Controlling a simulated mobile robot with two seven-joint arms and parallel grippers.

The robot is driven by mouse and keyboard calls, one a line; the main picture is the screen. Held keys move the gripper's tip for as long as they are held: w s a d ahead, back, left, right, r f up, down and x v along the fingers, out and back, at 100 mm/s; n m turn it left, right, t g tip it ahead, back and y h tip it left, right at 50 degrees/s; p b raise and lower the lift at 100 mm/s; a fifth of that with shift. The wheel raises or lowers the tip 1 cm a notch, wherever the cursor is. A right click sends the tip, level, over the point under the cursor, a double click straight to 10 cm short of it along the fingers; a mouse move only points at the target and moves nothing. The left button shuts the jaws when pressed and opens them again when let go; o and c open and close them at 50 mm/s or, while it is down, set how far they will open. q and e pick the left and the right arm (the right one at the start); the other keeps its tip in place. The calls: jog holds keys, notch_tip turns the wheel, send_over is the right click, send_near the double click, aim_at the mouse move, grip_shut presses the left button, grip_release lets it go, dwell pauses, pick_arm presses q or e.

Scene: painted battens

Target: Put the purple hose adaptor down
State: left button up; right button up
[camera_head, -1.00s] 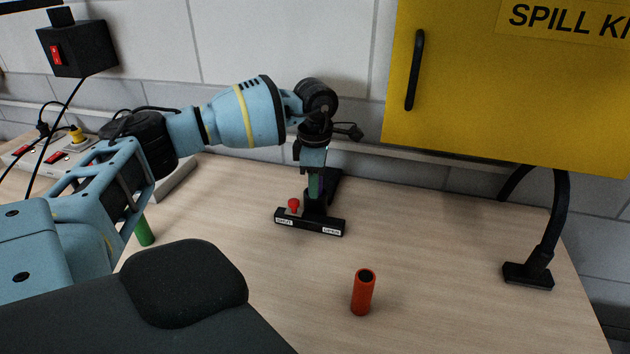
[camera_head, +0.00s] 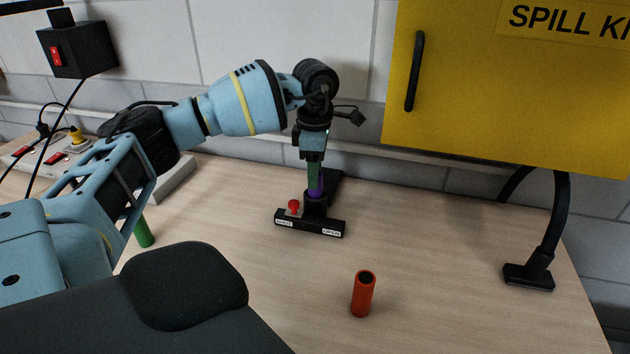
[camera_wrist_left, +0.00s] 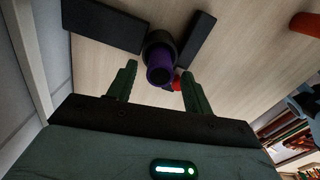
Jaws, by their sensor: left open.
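The purple hose adaptor (camera_head: 316,188) stands upright in the round black socket of a black fixture (camera_head: 310,224) on the bench. The fixture has a red knob (camera_head: 293,206) and small white labels on its front bar. My left gripper (camera_head: 314,183) points down just above the fixture, at the adaptor's upper part. In the left wrist view the green fingers (camera_wrist_left: 158,72) are spread apart, with the purple adaptor (camera_wrist_left: 160,66) between and beyond their tips, clear of both. My right gripper is not in view.
A red-orange tube (camera_head: 363,293) stands in front of the fixture, and a green tube (camera_head: 144,232) stands at left. A yellow cabinet (camera_head: 480,110) hangs at right above a black bent arm on a base (camera_head: 528,276). The bench right of the fixture is clear.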

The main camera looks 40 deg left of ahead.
pick_arm(q)
notch_tip(320, 180, up, 8)
jog(key=shift+r, duration=0.15)
dwell(0.7)
